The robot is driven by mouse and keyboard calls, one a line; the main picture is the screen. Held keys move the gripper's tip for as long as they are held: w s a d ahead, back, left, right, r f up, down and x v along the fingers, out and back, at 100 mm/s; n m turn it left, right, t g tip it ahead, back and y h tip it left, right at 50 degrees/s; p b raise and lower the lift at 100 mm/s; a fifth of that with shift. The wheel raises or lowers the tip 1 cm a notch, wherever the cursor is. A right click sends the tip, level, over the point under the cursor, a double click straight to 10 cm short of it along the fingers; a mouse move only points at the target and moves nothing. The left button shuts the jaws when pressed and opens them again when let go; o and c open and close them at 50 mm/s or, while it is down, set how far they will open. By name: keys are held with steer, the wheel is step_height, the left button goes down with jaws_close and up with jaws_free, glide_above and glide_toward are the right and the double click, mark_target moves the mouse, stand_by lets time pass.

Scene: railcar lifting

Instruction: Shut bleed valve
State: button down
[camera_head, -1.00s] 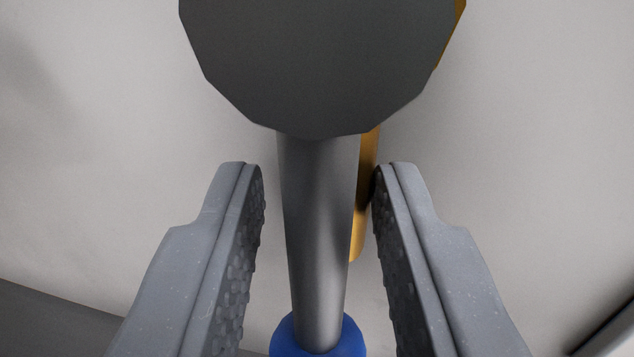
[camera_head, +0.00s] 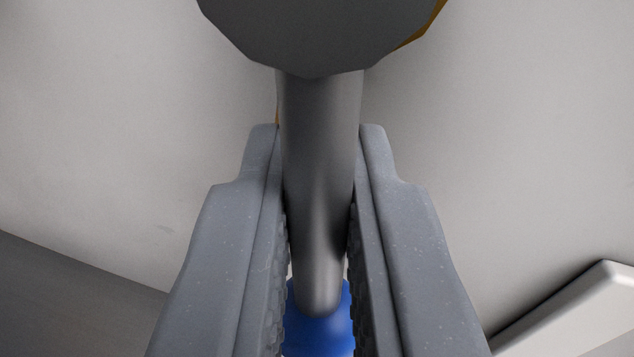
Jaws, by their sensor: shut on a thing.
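A grey metal bar (camera_head: 318,150) runs down the middle of the view, between the fingers of my gripper (camera_head: 318,165). I take it to be the bleed valve's handle, though the whole valve does not show. A wide dark grey faceted disc (camera_head: 320,35) sits at the bar's upper end. A blue part (camera_head: 318,325) is at its lower end. My gripper is shut on the bar, with one textured pad against each side.
A yellow-orange part (camera_head: 428,28) shows behind the disc at the upper right. A pale wall (camera_head: 500,140) fills the background. A white slab-like edge (camera_head: 575,315) is at the lower right, and a darker grey surface (camera_head: 70,295) at the lower left.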

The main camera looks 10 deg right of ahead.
steer(key=n, duration=0.1)
steer(key=d+n, duration=0.1)
steer(key=n, duration=0.1)
steer(key=r+n+g, duration=0.1)
steer(key=shift+s+d+p, duration=0.2)
steer(key=shift+d+p, duration=0.15)
steer(key=n, duration=0.1)
steer(key=d+n+h, duration=0.1)
steer(key=n, duration=0.1)
steer(key=shift+s+r+n+g, duration=0.15)
steer(key=shift+r+n+g, duration=0.15)
steer(key=shift+r, duration=0.1)
steer(key=r+n, duration=0.1)
steer(key=n+h+p, duration=0.1)
steer(key=n, duration=0.1)
steer(key=shift+s+d+r+n+g, duration=0.1)
steer(key=shift+d+r+n+g, duration=0.2)
steer(key=shift+d+r, duration=0.05)
steer(key=shift+r+n+h, duration=0.4)
steer(key=shift+r+n, duration=0.05)
steer(key=shift+n, duration=0.75)
steer(key=c, duration=1.6)
jaws_free()
steer(key=shift+r, duration=0.1)
steer(key=shift+s, duration=0.15)
